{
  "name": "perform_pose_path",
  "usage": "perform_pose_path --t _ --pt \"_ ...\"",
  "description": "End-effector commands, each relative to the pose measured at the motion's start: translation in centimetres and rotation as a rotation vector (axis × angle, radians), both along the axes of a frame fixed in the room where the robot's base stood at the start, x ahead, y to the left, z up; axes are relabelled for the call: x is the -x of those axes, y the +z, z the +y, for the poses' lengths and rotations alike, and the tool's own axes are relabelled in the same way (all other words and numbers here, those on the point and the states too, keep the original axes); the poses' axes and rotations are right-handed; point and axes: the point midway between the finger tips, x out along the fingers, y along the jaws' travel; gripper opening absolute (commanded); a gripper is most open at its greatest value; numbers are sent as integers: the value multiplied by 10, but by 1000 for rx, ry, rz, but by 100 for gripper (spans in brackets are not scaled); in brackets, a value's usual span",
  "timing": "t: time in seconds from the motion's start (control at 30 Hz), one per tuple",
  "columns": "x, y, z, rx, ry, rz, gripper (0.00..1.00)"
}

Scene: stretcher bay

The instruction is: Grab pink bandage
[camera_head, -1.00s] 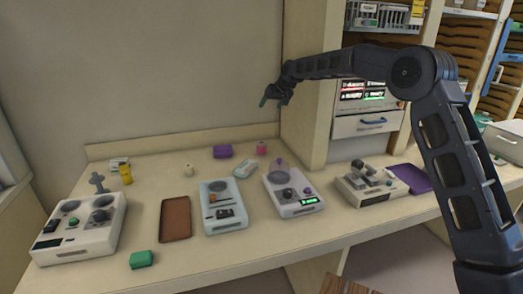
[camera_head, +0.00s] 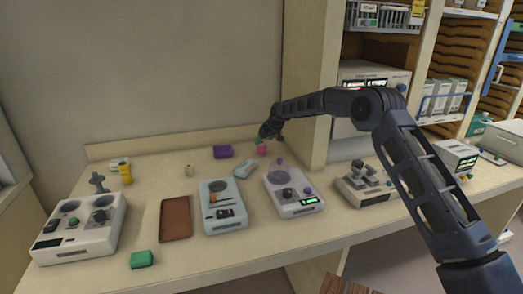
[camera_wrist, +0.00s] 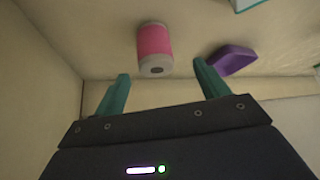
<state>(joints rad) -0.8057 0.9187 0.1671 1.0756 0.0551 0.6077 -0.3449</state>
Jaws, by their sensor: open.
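The pink bandage (camera_head: 261,150) is a small roll at the back of the counter, near the foot of the tall cabinet side. In the wrist view the pink bandage (camera_wrist: 153,45) has pale ends and lies ahead of the fingers, centred slightly left between them. My gripper (camera_head: 264,139) is just above the bandage in the head view. In the wrist view my gripper (camera_wrist: 158,85) has its two teal fingers apart, with nothing between the tips. The fingers appear clear of the bandage.
A purple block (camera_head: 222,151) lies left of the bandage and also shows near the right finger in the wrist view (camera_wrist: 233,59). A pale packet (camera_head: 244,169) and devices, including a white one (camera_head: 293,192), stand in front. The cabinet panel (camera_head: 310,95) rises closely at right.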

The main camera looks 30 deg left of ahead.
Motion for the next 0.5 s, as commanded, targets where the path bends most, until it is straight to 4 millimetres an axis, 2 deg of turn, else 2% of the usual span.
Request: perform_pose_path --t 0.5 --pt "-17 -40 23 -1 1 0 74"
